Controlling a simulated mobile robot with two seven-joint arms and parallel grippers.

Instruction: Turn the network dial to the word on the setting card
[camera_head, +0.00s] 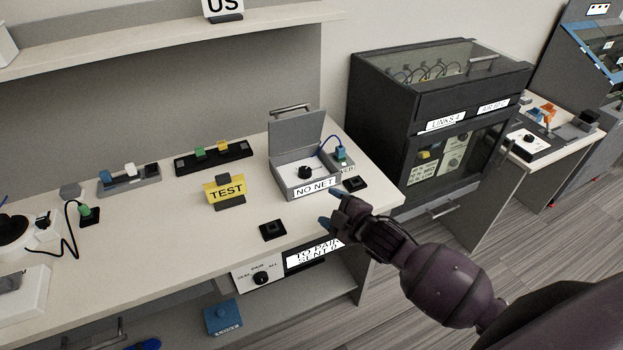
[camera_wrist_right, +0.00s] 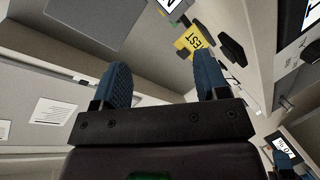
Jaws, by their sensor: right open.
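The grey box (camera_head: 283,187) with its lid raised stands at the right end of the table, labelled "NO NET". A black dial knob (camera_head: 305,172) sits inside it; its setting is too small to read. A yellow card reading "TEST" (camera_head: 226,191) stands in a dark holder left of the box; it also shows in the right wrist view (camera_wrist_right: 189,42). My right gripper (camera_head: 332,208) is open and empty, in front of the box near the table's front edge, apart from the dial. The right wrist view shows its two blue fingers (camera_wrist_right: 163,75) spread. My left gripper is out of view.
A "US" card (camera_head: 222,8) stands on the upper shelf. Another dial panel (camera_head: 259,276) and a "TO PAIR" sign (camera_head: 314,253) are below the table edge. A dark cabinet (camera_head: 434,90) stands to the right. A small black block (camera_head: 273,230) lies near the front edge.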

